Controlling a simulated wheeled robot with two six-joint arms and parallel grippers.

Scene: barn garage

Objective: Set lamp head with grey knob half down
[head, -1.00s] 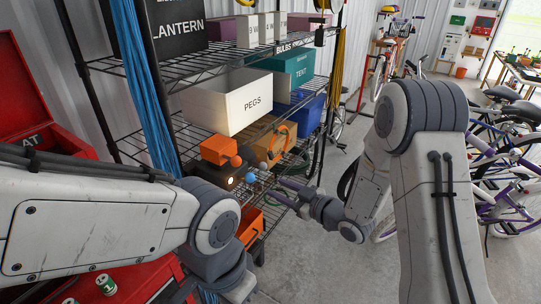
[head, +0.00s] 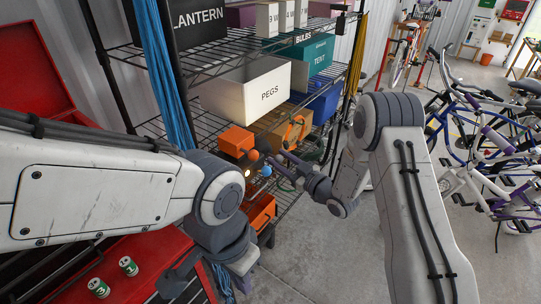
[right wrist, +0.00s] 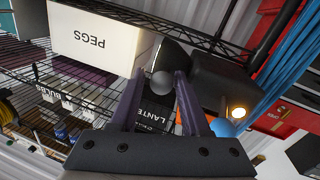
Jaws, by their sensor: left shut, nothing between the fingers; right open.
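The lamp with an orange head (head: 237,139) and dark body sits on the wire shelf, its small light glowing. A blue knob (head: 266,171) and an orange knob (head: 253,155) stick out from it. My right gripper (head: 279,160) is open beside the lamp. In the right wrist view, the grey knob (right wrist: 162,83) shows between its open fingertips; contact cannot be told. The blue knob (right wrist: 222,128) is off to the right there, near the lit light (right wrist: 237,111). My left gripper (head: 215,270) is shut and empty, low over the red tool chest, away from the lamp.
An orange bin (head: 260,212) is below. Blue cords hang on the left. Bicycles (head: 490,140) stand at right; the floor between is clear.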

